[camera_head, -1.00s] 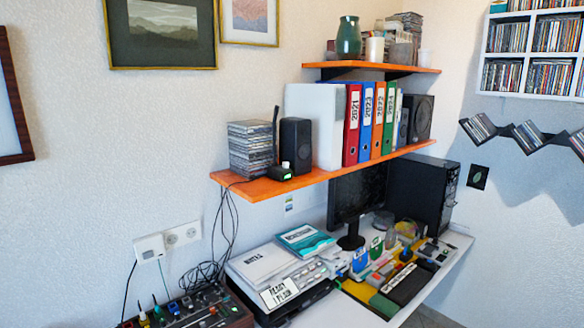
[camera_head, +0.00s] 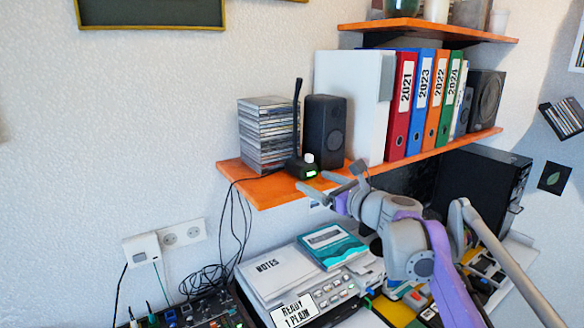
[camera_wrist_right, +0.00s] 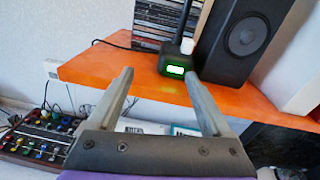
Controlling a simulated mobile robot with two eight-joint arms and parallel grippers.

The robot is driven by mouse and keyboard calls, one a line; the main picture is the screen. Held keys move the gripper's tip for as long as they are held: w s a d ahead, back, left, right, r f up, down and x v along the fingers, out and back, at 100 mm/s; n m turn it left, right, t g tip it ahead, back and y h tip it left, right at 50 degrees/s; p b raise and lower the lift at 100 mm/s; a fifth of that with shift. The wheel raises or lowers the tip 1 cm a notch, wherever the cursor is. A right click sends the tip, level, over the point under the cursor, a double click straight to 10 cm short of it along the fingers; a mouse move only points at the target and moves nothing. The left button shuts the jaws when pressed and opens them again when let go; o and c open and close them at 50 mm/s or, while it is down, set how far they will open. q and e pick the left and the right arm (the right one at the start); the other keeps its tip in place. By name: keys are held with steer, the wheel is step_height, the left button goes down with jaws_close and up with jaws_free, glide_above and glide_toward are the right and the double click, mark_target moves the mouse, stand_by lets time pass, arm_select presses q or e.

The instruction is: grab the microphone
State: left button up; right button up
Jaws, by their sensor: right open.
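The microphone (camera_head: 298,140) is black, with a thin upright stem on a small dark base that has a lit green display. It stands on the orange shelf (camera_head: 262,192), near the front edge, between a stack of disc cases and a black speaker. In the right wrist view the microphone base (camera_wrist_right: 173,60) shows just beyond the fingertips. My right gripper (camera_head: 309,180) is open and empty, in front of the shelf edge and close to the microphone, not around it. In the wrist view the open fingers (camera_wrist_right: 158,76) point toward the base. My left gripper is out of view.
The disc stack (camera_head: 268,135) stands left of the microphone. The speaker (camera_head: 324,132) is close on its right, and binders (camera_head: 425,100) stand farther right. A cable hangs off the shelf's left end. Below are a desk with a notes pad (camera_head: 275,270) and a mixer (camera_head: 195,312).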

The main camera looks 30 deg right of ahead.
mark_target(297, 157)
steer(key=shift+w+d+r+m+t+h, duration=0.2)
steer(key=shift+w+d+r+m, duration=0.2)
steer(key=shift+d+r, duration=0.2)
steer(key=shift+w+d+r+m+t+h, duration=0.1)
steer(key=shift+w+d+r+m+t, duration=0.15)
steer(key=shift+d+r+m, duration=0.3)
steer(key=w, duration=0.3)
steer(key=shift+w+a, duration=0.25)
steer(key=shift+w, duration=0.15)
steer(key=w, duration=0.4)
steer(key=w+p, duration=0.1)
steer(key=w, duration=0.1)
steer(key=shift+w+a+f, duration=0.15)
steer(key=shift+w+a, duration=0.05)
steer(key=shift+a, duration=0.1)
steer(key=shift+s, duration=0.1)
steer(key=shift+c, duration=0.4)
jaws_close()
